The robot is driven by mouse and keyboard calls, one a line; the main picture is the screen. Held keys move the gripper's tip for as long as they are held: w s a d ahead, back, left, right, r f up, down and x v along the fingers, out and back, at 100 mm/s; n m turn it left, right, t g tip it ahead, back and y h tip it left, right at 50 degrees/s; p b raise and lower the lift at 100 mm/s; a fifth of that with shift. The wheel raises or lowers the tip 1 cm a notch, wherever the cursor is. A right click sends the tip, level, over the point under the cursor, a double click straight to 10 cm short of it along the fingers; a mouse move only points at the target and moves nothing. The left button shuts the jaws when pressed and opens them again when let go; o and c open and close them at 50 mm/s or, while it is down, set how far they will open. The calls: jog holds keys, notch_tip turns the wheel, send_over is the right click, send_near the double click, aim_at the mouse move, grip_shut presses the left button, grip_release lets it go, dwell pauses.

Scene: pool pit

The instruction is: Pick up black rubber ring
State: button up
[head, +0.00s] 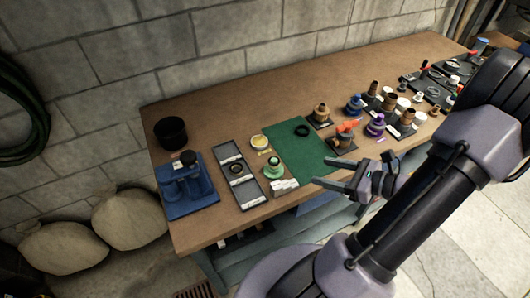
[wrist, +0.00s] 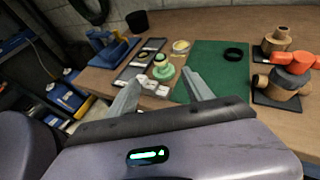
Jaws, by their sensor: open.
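A black rubber ring (head: 302,130) lies flat on a green mat (head: 287,153) on the workbench. In the wrist view the ring (wrist: 233,54) is on the mat's upper right part, with nothing on top of it. My gripper (head: 322,172) is open and empty. In the head view it is at the bench's front side, nearer the camera than the ring and apart from it. In the wrist view my gripper (wrist: 160,85) has its two fingers spread, with the ring beyond and to the right. Another dark ring (head: 237,169) sits in a grey tray left of the mat.
A green-and-white part (head: 273,170) and a yellow-rimmed dish (head: 259,142) stand left of the mat. A wooden part with an orange piece (head: 343,138) stands right of it. A blue stand (head: 186,188) and a black cup (head: 171,132) are at the bench's left end.

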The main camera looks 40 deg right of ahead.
aim_at(277, 161)
jog(key=b+x, duration=0.5)
jog(key=x, duration=1.1)
jog(key=shift+w+f, duration=0.3)
jog(key=shift+f, duration=0.05)
jog(key=shift+r, duration=0.1)
jog(key=shift+s, duration=0.1)
jog(key=shift+c, duration=0.4)
grip_shut()
jog(key=shift+r, duration=0.45)
jog(key=r+p, duration=0.2)
jog(key=r, duration=0.1)
jog(key=shift+s, duration=0.4)
jog(key=s+d+r+p, duration=0.1)
jog(key=s+p, duration=0.2)
jog(key=s, duration=1.2)
